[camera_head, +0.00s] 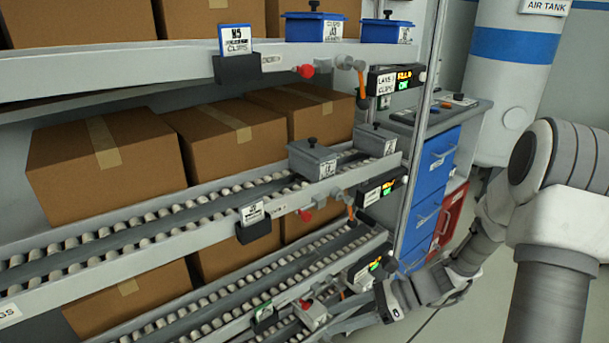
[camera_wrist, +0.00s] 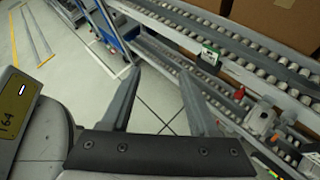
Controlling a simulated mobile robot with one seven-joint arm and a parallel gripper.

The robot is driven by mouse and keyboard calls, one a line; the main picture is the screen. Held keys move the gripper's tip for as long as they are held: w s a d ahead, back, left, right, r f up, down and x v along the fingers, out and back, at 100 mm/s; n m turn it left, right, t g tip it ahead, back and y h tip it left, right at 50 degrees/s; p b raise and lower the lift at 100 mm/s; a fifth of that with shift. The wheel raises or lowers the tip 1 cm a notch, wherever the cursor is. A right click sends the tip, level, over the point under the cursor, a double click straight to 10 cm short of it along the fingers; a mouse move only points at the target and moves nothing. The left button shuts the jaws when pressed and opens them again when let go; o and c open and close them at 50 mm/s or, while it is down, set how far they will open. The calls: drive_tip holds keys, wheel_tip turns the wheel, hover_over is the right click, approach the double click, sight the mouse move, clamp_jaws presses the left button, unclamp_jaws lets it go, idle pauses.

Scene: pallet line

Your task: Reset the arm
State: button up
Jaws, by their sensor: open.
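My gripper (camera_wrist: 160,73) is open and empty in the wrist view, its two grey fingers spread apart over the tiled floor. In the head view my gripper (camera_head: 338,316) is low at the bottom centre, beside the front end of the lowest roller lane (camera_head: 215,315). My arm reaches down to it from the right edge.
The rack holds several brown boxes (camera_head: 105,160) on sloping roller lanes. Two grey bins (camera_head: 312,160) stand on the middle lane, blue bins (camera_head: 314,27) on the top. A blue drawer cabinet (camera_head: 430,185) and an air tank (camera_head: 515,70) stand right. Floor shows in the wrist view (camera_wrist: 60,95).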

drive_tip(key=s+d+r+n+t+h, duration=0.3)
drive_tip(key=s+r+n+h, duration=0.35)
drive_tip(key=r+n, duration=0.45)
drive_tip(key=s+d+r+n+t+h, duration=0.3)
drive_tip(key=s+r+n+h, duration=0.35)
drive_tip(key=r+n, duration=0.35)
wheel_tip(320, 180, up, 24)
drive_tip(key=p, duration=2.3)
drive_tip(key=shift+s+d+p, duration=0.3)
drive_tip(key=shift+f, duration=0.15)
